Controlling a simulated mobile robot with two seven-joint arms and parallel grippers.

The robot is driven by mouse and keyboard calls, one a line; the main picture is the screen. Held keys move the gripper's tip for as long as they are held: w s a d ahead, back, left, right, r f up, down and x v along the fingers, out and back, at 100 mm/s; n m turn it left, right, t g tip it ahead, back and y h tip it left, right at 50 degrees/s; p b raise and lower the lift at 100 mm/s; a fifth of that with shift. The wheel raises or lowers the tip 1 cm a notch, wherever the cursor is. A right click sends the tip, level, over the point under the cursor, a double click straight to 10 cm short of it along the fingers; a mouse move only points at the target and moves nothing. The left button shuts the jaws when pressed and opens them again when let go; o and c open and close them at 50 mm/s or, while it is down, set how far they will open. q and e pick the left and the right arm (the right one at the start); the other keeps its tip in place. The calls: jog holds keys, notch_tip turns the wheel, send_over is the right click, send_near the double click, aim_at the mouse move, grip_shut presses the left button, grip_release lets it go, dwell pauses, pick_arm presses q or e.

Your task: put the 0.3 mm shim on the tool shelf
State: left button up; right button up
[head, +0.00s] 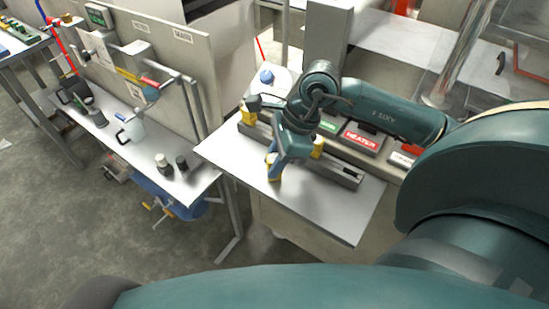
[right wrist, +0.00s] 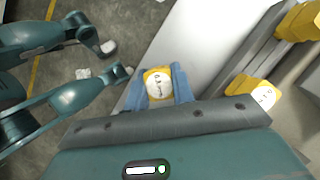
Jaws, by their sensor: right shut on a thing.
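My right gripper (head: 274,160) is over the front part of the white bench top (head: 335,217). In the right wrist view its blue fingers (right wrist: 156,88) are shut on a yellow round-faced shim (right wrist: 158,83) whose white label seems to read 0.3 mm. Other yellow shims stand at the grey rail (head: 345,175) behind, one on the right (head: 318,147), one on the left (head: 248,116). No surface is marked as the tool shelf.
A red HEATER panel (head: 360,139) lies behind the rail. Teal arm parts show in the right wrist view.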

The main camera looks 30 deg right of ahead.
jog(key=shift+f, duration=0.1)
jog(key=o, duration=0.5)
jog(key=shift+f+b, duration=0.1)
jog(key=shift+b, duration=0.2)
jog(key=o, duration=0.5)
jog(key=shift+r+p, duration=0.35)
jog(key=v, duration=1.2)
jog(key=shift+b, duration=0.4)
jog(key=shift+s+f, duration=0.1)
jog(key=shift+f, duration=0.1)
